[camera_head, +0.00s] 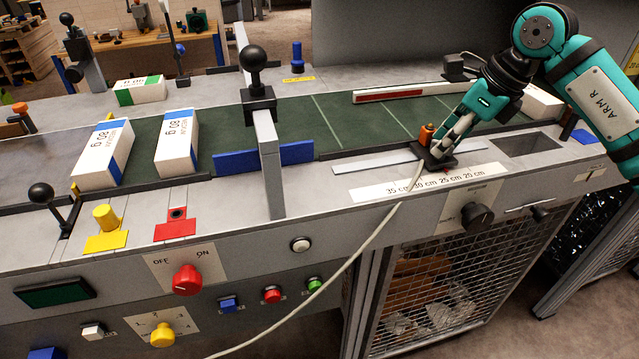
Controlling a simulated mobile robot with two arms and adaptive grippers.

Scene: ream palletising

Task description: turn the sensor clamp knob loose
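The sensor clamp knob appears to be the small orange knob (427,134) on a black sensor block (434,163). The block sits on the machine's front ledge, just above the centimetre scale (428,184), with a pale cable running from it. My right gripper (443,148) reaches down from the upper right, its fingers right beside the orange knob. I cannot tell whether they touch it or how far apart they are. The fingers hide part of the knob's right side and of the block. My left gripper is not in view.
A green conveyor belt (350,112) runs behind the ledge. Paper reams (104,156) lie at the left. A post with a black ball handle (254,60) and a blue plate (235,162) stand mid-belt. A red switch knob (187,280) and several buttons are on the front panel.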

